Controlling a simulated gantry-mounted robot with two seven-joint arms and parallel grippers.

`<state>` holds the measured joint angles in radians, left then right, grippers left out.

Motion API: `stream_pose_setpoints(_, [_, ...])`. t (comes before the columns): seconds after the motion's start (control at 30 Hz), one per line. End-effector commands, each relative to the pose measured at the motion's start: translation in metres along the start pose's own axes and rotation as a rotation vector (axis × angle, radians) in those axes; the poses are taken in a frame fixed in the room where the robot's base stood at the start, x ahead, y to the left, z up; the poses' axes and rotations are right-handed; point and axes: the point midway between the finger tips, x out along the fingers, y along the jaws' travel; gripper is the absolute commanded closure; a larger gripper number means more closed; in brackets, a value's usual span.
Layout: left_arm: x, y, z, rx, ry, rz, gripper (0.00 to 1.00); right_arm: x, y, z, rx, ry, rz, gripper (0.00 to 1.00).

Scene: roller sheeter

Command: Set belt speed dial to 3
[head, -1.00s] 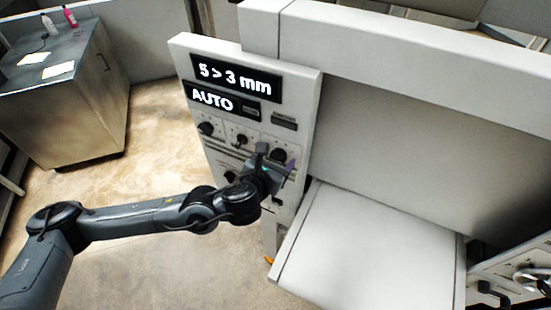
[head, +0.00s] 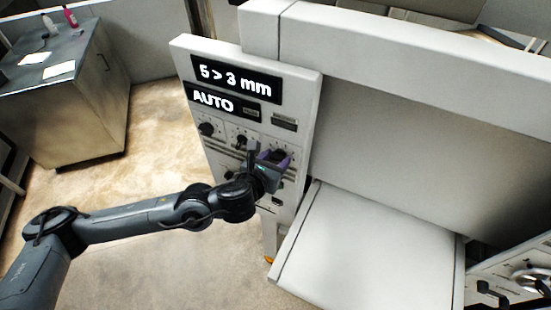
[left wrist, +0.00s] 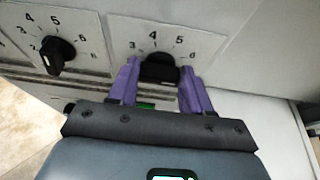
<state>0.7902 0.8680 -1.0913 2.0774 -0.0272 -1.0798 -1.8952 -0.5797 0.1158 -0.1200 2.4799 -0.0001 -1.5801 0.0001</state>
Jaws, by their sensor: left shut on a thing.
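My left gripper (head: 274,160) is at the right-hand dial (head: 279,154) of the upper row on the machine's control panel. In the left wrist view, the purple fingers (left wrist: 158,84) stand on either side of this black dial knob (left wrist: 160,68) and grip it. Numbers 3, 4, 5 and 6 show around it; its pointer direction is hard to tell. A second black dial (left wrist: 57,54) with a number scale is to its left, untouched. Which dial is the belt speed dial cannot be read from labels. My right gripper is not in view.
The panel's display (head: 237,78) reads "5 > 3 mm", with "AUTO" (head: 212,100) below. More knobs (head: 207,129) sit left of the gripper. A flat white table (head: 370,250) extends right of the panel. A grey cabinet (head: 75,110) stands at the far left, with open floor between.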

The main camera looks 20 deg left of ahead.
Motion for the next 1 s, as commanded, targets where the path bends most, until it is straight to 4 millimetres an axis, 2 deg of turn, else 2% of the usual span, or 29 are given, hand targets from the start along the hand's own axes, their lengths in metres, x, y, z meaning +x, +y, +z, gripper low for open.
stream_pose_setpoints(0.17, [0.0,0.003,-0.001,-0.139,0.002,-0.056,0.81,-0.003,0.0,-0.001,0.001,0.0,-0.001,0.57])
stream_pose_setpoints(0.47, [0.001,0.006,-0.004,-0.403,0.001,-0.167,0.81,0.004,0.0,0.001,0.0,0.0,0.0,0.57])
stream_pose_setpoints(1.0, [0.003,0.01,-0.009,-0.879,0.0,-0.364,0.81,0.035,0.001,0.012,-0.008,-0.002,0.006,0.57])
